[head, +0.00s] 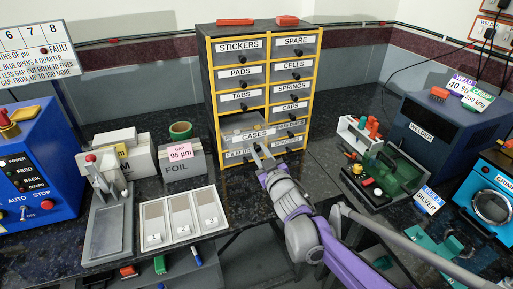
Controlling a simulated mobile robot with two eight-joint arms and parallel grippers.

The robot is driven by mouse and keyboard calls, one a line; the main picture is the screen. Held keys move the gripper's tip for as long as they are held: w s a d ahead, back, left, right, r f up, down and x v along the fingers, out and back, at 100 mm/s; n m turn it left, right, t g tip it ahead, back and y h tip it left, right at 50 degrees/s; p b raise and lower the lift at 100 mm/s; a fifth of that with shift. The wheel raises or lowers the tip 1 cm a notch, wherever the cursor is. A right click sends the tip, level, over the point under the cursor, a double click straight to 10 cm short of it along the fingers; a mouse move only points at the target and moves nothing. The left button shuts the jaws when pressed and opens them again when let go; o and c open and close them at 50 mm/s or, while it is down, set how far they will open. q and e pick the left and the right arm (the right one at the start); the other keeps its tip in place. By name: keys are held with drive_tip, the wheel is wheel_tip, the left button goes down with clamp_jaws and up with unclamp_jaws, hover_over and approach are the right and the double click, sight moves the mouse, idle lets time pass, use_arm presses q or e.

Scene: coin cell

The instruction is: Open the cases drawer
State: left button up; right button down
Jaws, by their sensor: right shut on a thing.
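The small-parts cabinet (205,80) has a dark body and yellow frame, and stands at the back middle of the bench in the head view. Its drawer labelled CASES (254,135), in the left column, sticks out in front of the other drawers, with part of its inside showing above the front. My right gripper (259,150) reaches up from below right and is shut at the front of this drawer, around its handle. The fingers hide the handle. My left gripper is not in view.
Right are a green fixture (400,172) and the dark welder (425,128). Some bench in front of the cabinet is bare.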

drive_tip(key=c, duration=0.7)
unclamp_jaws()
drive_tip(key=v, duration=1)
drive_tip(key=shift+s, duration=0.4)
drive_tip(key=shift+d, duration=0.1)
